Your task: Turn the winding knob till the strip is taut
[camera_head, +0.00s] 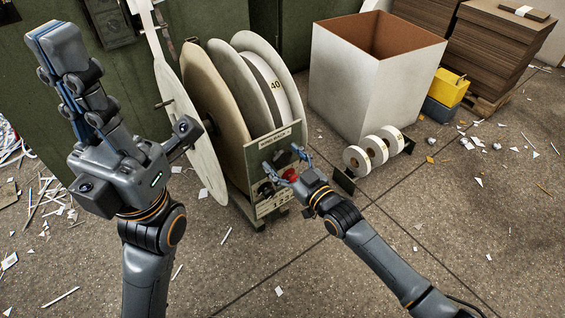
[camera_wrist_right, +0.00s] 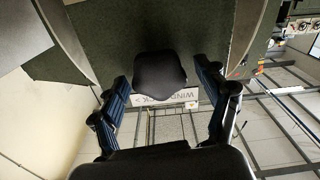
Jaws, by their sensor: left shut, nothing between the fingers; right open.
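The winder panel (camera_head: 254,157) is a grey-green plate at the front of the reel stand. A black faceted knob (camera_wrist_right: 160,73) stands out from it, with a white winder label (camera_wrist_right: 183,97) behind it in the right wrist view. In the head view, the dark knob (camera_head: 281,158) is partly screened by my right gripper (camera_head: 284,163). That gripper is open, its fingers on either side of the knob, with gaps showing in the wrist view. My left gripper (camera_head: 60,48) is raised at upper left, shut and empty, away from the panel. I cannot tell how tight the strip is.
Large reels (camera_head: 215,90) stand behind the panel. A tall white box (camera_head: 345,80) is behind right, and several small rolls (camera_head: 356,160) lie right of the panel. A yellow bin (camera_head: 447,88) stands farther right. Paper scraps litter the otherwise open floor.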

